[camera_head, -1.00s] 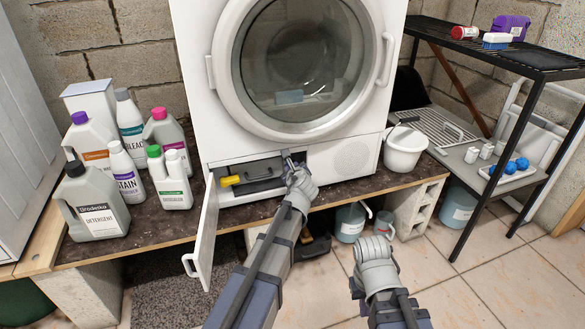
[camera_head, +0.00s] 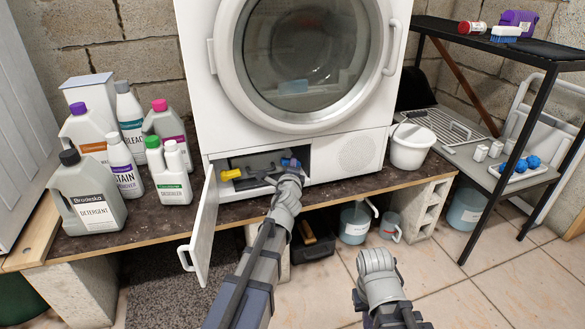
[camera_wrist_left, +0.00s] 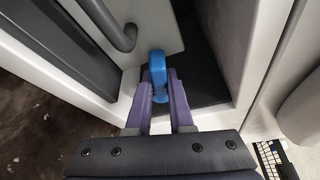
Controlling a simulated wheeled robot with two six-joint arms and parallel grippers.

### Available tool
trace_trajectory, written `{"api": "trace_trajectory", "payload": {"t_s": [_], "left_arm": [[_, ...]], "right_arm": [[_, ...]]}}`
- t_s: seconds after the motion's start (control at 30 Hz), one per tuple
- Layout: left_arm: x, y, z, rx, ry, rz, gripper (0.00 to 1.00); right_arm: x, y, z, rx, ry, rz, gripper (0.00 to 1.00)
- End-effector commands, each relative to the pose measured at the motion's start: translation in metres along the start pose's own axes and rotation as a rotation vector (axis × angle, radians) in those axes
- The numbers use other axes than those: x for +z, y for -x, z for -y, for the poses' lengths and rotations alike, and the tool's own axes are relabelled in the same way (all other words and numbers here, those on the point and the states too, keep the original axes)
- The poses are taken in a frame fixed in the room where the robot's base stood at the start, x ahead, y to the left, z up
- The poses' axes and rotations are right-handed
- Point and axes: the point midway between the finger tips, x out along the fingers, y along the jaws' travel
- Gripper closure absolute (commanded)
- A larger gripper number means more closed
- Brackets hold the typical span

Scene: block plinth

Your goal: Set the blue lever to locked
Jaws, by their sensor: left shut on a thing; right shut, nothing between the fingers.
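The blue lever (camera_head: 291,162) is inside the open lower compartment of the white dryer (camera_head: 195,60), at its right end. My left gripper (camera_head: 288,172) reaches into the compartment and is shut on the lever. In the left wrist view, the blue lever (camera_wrist_left: 158,68) stands between the two purple fingers of my left gripper (camera_wrist_left: 160,88). Its lower part lies between the fingers. No locked mark is visible. My right gripper (camera_head: 376,262) is shut and empty, low in front of the plinth and away from the dryer.
The compartment's flap door (camera_head: 203,225) hangs open on the left. A yellow knob (camera_head: 231,174) sits at the compartment's left. Several bottles, including a detergent bottle (camera_head: 88,195), stand left on the plinth top (camera_head: 140,228). A white bucket (camera_head: 410,148) stands right of the dryer.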

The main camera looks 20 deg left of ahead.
Motion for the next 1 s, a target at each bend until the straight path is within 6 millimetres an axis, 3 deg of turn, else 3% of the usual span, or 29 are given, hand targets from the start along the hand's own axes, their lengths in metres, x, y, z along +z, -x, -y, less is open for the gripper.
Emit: {"api": "trace_trajectory", "payload": {"t_s": [0.83, 0.87, 1.0], "left_arm": [[0.0009, 0.0013, -0.0021, -0.039, 0.099, 0.003, 1.0], [0.0009, 0.0013, -0.0021, -0.039, 0.099, 0.003, 0.79], [0.0008, 0.0011, -0.002, -0.04, 0.099, 0.002, 0.68]], "right_arm": [[-0.0005, -0.0101, 0.001, 0.0, 0.0, 0.0, 1.0], [-0.0005, -0.0101, 0.001, 0.0, 0.0, 0.0, 1.0], [-0.0005, -0.0101, 0.001, 0.0, 0.0, 0.0, 1.0]]}}
